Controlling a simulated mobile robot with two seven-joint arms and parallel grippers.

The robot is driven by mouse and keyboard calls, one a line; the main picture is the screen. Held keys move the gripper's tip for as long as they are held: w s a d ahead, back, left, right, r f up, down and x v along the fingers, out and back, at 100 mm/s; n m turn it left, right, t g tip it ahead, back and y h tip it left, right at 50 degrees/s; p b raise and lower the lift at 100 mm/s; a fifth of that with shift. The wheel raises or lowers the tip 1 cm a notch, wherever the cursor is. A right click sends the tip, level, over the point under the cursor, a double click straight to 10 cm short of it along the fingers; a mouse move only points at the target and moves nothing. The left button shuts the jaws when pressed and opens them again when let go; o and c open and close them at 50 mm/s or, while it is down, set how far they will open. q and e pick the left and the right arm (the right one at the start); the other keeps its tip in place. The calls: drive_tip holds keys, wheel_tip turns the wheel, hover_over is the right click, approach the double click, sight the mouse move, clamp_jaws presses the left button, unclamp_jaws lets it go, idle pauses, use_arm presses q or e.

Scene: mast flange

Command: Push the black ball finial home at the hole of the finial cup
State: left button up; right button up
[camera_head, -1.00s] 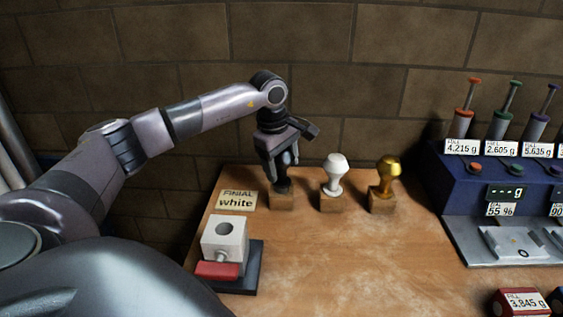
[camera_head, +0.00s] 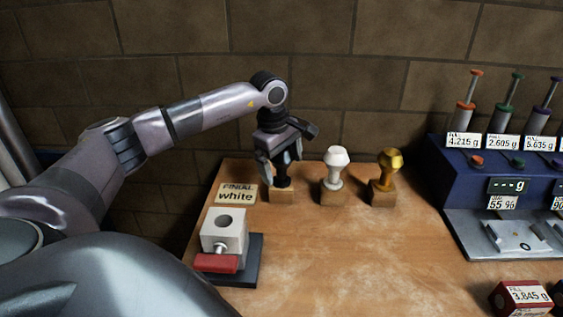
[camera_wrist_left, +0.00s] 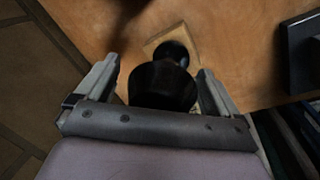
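The black ball finial (camera_head: 283,182) stands upright on a small wooden block (camera_head: 281,196) at the back of the table. It also shows in the left wrist view (camera_wrist_left: 162,84). My left gripper (camera_head: 279,163) points down over it. Its two fingers are apart, one on each side of the black finial, with small gaps visible in the wrist view. The finial cup (camera_head: 237,236) looks to be the pale block with a round dark hole in its top, at the front left. The hole is empty. My right gripper is not in view.
A white finial (camera_head: 335,168) and a gold finial (camera_head: 385,172) stand on blocks to the right. A sign (camera_head: 236,192) reads "FINIAL white". A red handle (camera_head: 216,263) fronts the cup. A blue dispenser stand (camera_head: 459,188) is at right. The table's middle is clear.

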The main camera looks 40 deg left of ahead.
use_arm(q)
drive_tip(key=shift+r, duration=0.1)
drive_tip(key=r, duration=0.3)
drive_tip(key=s+r, duration=0.1)
drive_tip(key=r, duration=0.3)
drive_tip(key=shift+s, duration=0.2)
drive_tip(key=shift+f, duration=0.15)
